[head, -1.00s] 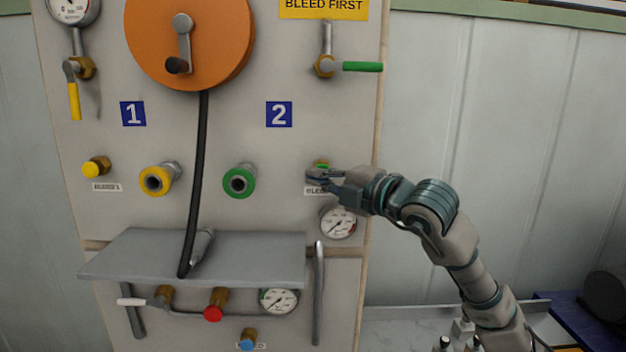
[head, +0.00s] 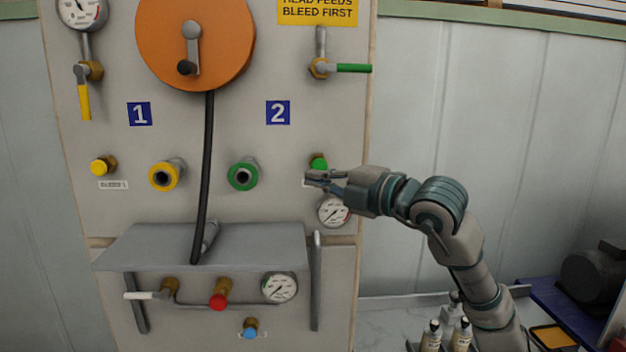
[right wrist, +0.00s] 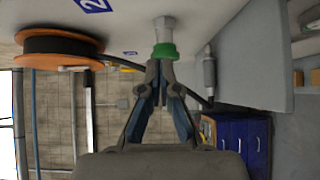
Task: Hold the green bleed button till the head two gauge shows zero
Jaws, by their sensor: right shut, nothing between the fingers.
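The green bleed button (head: 319,162) is on the panel's right side, below the blue "2" plate (head: 278,112). My right gripper (head: 308,179) is shut and empty, just below the button in the head view. The button's top shows clear of the fingers; its label is partly hidden. A gauge (head: 333,211) sits below the gripper; its needle seems to point lower left, but its figures are too small to read. In the right wrist view, the shut fingertips (right wrist: 160,68) overlap a green-ringed fitting (right wrist: 164,50). My left gripper is not in view.
A green coupling (head: 243,174) is left of the gripper. A green-handled valve (head: 345,68) is above. A grey shelf (head: 200,245) juts out below, with another gauge (head: 280,287) under it. Bottles (head: 432,337) stand on the bench at lower right.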

